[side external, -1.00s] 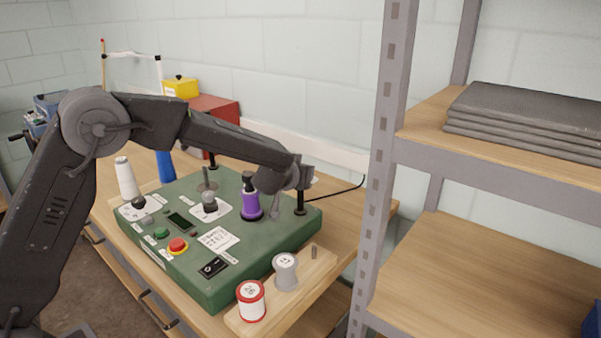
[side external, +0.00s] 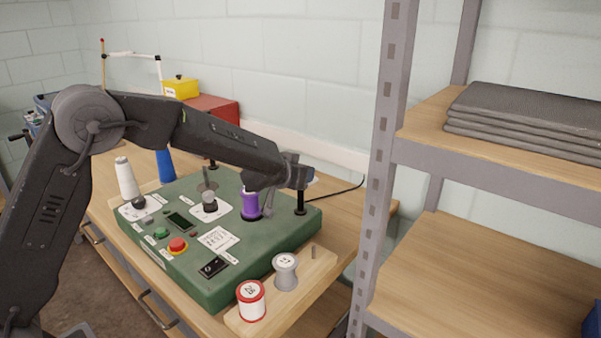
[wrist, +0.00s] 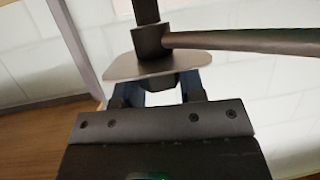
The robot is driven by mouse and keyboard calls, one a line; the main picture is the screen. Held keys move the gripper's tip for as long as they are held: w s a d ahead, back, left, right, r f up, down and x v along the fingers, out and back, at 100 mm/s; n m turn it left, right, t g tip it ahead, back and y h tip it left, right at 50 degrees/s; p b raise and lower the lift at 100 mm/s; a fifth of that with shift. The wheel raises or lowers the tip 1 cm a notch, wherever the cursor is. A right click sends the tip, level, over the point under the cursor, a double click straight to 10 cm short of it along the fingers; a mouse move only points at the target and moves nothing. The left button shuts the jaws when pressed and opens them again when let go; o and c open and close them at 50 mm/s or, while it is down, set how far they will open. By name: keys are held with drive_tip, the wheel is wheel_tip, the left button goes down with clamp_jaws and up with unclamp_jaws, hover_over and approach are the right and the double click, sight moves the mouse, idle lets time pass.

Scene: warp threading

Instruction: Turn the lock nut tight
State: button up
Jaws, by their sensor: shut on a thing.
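The purple spool (side external: 250,204) stands upright on the green machine box (side external: 275,236). In the wrist view my gripper's fingers (wrist: 160,96) show below a grey flat plate with a dark post and a side rod; I cannot tell what these parts are.
A black post (side external: 300,198) stands close to the right of my gripper. The box also bears a red button (side external: 177,245) and a knob (side external: 209,204). A grey spool (side external: 285,271) and a red-rimmed spool (side external: 251,300) stand in front. A shelf upright (side external: 379,180) is at right.

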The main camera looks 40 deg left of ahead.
drive_tip(key=o, duration=0.9)
drive_tip(key=v, duration=1.4)
drive_tip(key=shift+w, duration=0.1)
